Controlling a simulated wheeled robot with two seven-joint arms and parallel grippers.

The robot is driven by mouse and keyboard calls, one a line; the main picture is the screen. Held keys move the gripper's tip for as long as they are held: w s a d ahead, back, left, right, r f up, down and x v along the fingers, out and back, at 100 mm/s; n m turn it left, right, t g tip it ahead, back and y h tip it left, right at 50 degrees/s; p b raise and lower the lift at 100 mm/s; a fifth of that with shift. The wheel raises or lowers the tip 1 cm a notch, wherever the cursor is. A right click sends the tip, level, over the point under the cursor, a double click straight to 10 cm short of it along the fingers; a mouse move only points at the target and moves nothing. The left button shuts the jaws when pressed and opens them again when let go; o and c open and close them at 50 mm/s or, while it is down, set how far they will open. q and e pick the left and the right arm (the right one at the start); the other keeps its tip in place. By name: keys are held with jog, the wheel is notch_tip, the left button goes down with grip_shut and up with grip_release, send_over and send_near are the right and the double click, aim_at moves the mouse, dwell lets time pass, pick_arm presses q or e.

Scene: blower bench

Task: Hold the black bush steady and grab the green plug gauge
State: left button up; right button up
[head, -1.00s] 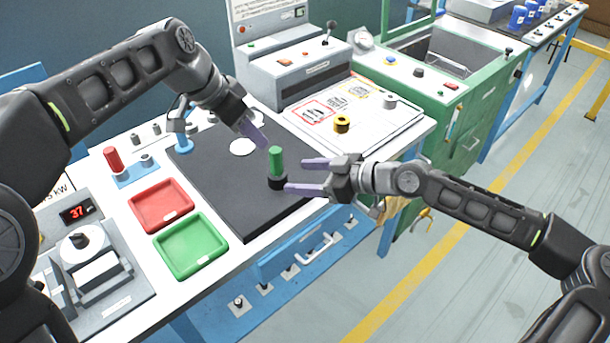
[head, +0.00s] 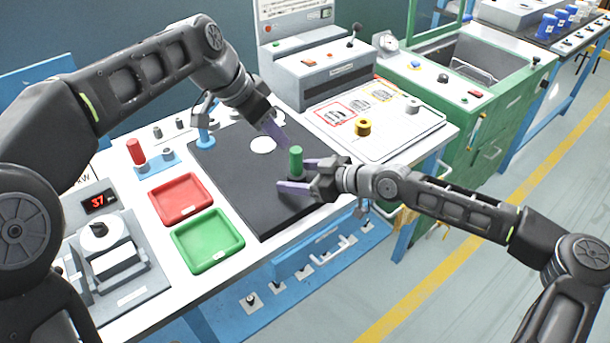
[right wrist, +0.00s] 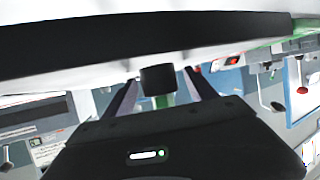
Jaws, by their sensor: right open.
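The green plug gauge (head: 296,160) stands upright in the black bush (right wrist: 158,78) on the dark mat (head: 240,190). In the head view the bush is largely hidden by my right gripper. My right gripper (head: 295,174) is open, with one finger on each side of the bush; in the right wrist view the bush and the green gauge (right wrist: 165,99) lie between the fingers, with gaps visible. My left gripper (head: 284,146) points down just left of the gauge's top, holding nothing I can see. Its fingers overlap in the head view, so its opening is unclear.
A red tray (head: 180,198) and a green tray (head: 207,240) lie left of the mat. A red-handled piece (head: 136,151) stands on a blue holder behind them. A grey console (head: 325,75) stands behind.

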jog(key=shift+c, duration=0.4)
grip_shut()
pick_arm(q)
jog(key=shift+o, duration=1.4)
jog(key=shift+s+d, duration=0.1)
jog(key=shift+d, duration=0.3)
jog(key=s+d+f+m+y, duration=0.3)
jog(key=d+f+m+y, duration=0.15)
jog(key=d+m, duration=0.6)
jog(key=w+a+r+m+y, duration=0.1)
jog(key=m, duration=0.1)
jog(key=a+r+m+t+y, duration=0.1)
jog(key=m, duration=0.2)
jog(key=w+a+r+m+t+y, duration=0.1)
jog(key=m+y, duration=0.1)
jog(key=shift+w+a+m, duration=0.25)
jog(key=shift+w+a, duration=0.1)
